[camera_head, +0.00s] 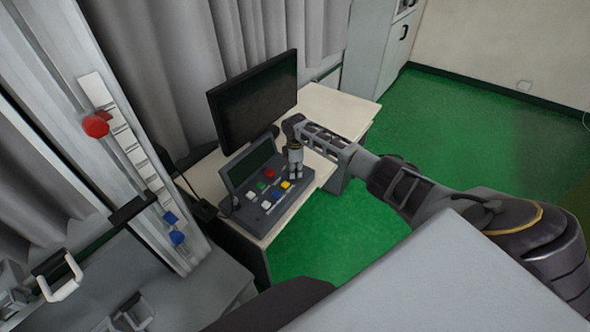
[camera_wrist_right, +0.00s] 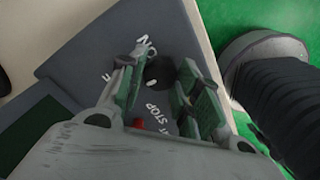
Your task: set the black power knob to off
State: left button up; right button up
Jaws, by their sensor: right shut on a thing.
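The black power knob (camera_wrist_right: 158,73) sits on the grey control box (camera_wrist_right: 85,62) and bears a white mark. My right gripper (camera_wrist_right: 166,82) has a finger on each side of the knob in the right wrist view and is shut on it. In the head view my right gripper (camera_head: 295,177) points down at the right end of the control box (camera_head: 238,207) and hides the knob. The lettering around the knob is partly covered by the fingers. My left gripper is not in view.
Red (camera_head: 270,173), yellow (camera_head: 285,185) and other coloured buttons lie just left of my right gripper. A black monitor (camera_head: 255,100) stands behind on the pale desk (camera_head: 335,108). The drop tower rail (camera_head: 125,140) rises at left. Green floor (camera_head: 450,120) is open at right.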

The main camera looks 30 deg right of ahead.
dwell(0.3)
jog(key=o, duration=1.1)
jog(key=shift+c, duration=0.2)
jog(key=shift+r, duration=0.1)
notch_tip(320, 180, up, 12)
dwell(0.7)
